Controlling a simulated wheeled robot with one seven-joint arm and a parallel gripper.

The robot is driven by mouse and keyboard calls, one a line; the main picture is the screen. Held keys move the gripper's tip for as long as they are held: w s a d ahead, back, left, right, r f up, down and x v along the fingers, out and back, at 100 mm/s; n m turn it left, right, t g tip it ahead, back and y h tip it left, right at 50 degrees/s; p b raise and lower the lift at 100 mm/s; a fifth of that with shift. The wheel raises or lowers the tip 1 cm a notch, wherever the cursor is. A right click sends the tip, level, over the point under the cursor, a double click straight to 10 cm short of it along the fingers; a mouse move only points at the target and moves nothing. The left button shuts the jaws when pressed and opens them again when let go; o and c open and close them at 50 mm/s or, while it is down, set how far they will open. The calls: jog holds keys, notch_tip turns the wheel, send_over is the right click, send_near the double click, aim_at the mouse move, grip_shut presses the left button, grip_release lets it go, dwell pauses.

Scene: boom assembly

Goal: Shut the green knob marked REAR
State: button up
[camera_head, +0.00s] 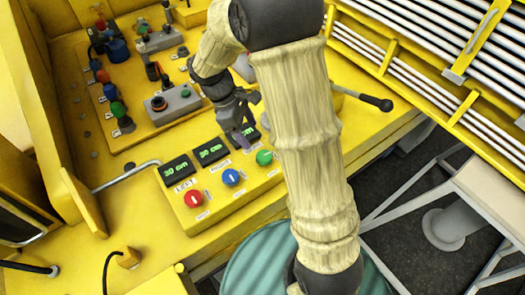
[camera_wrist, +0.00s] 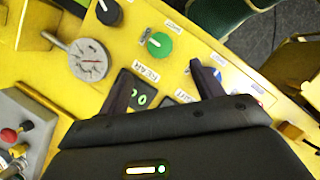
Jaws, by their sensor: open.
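The green knob (camera_head: 264,157) sits at the right end of a yellow panel, past the blue knob and the red knob. In the wrist view the green knob (camera_wrist: 159,44) carries a white mark, and the label REAR (camera_wrist: 146,71) is beside it. My gripper (camera_head: 242,135) is above the panel near the displays, just up and left of the green knob. In the wrist view my gripper (camera_wrist: 162,70) is open, with its dark fingers apart and nothing between them. The green knob lies beyond the fingertips, untouched as far as I can see.
The panel also has a blue knob (camera_head: 231,177), a red knob (camera_head: 194,198) and green-lit displays (camera_head: 178,170). A grey round part (camera_wrist: 88,60) and a black knob (camera_wrist: 108,12) stand near the green knob. Levers and a grey box (camera_head: 172,104) are behind.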

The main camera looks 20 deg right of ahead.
aim_at(264, 156)
jog(key=p+x, duration=0.1)
jog(key=x, duration=1)
jog(key=shift+c, duration=0.3)
jog(key=c, duration=0.9)
